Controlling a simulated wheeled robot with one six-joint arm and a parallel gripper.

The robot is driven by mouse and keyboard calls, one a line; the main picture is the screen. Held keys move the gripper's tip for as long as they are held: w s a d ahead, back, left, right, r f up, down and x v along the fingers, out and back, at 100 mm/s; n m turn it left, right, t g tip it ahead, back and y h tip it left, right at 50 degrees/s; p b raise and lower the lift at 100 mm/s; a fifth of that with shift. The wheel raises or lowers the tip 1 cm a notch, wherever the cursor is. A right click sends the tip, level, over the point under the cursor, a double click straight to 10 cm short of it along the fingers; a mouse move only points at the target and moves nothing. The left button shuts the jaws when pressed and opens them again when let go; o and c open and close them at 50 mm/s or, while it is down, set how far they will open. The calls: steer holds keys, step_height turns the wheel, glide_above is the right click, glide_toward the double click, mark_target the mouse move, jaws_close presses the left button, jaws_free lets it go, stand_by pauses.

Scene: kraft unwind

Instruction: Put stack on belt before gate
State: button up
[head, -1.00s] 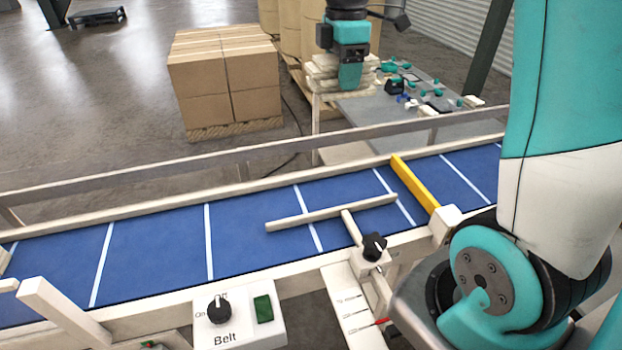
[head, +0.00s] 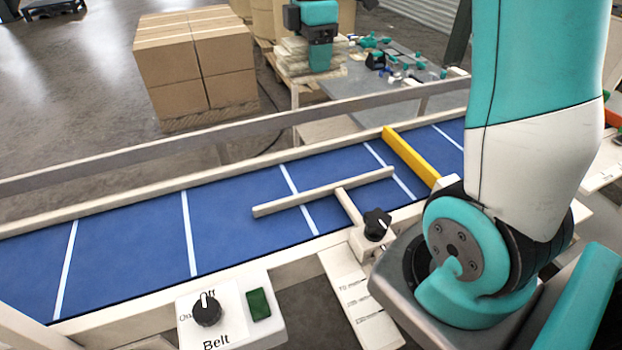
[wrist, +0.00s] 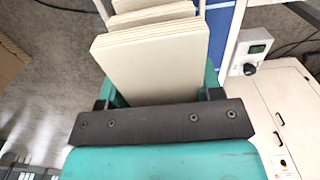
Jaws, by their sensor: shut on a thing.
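In the wrist view my gripper (wrist: 160,92) is shut on a stack (wrist: 152,58) of flat cream sheets, with teal finger parts at both sides of it. More cream layers show beyond it at the top of the view. The blue belt (head: 235,225) crosses the head view and looks bare. A yellow bar, the gate (head: 410,157), lies across the belt toward its right.
A cream guide bar (head: 325,192) reaches over the belt left of the gate. A Belt switch box (head: 232,312) stands at the near edge. Cardboard boxes (head: 195,65) and a grey table (head: 400,95) with small items are behind. The belt's left part is clear.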

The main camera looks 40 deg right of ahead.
mark_target(312, 76)
step_height(312, 76, down, 5)
steer(key=b, duration=0.3)
steer(key=shift+r, duration=0.2)
step_height(312, 76, down, 20)
steer(key=p, duration=0.4)
steer(key=shift+r, duration=0.25)
steer(key=shift+f, duration=0.2)
steer(key=o, duration=0.7)
steer(key=shift+r, duration=0.1)
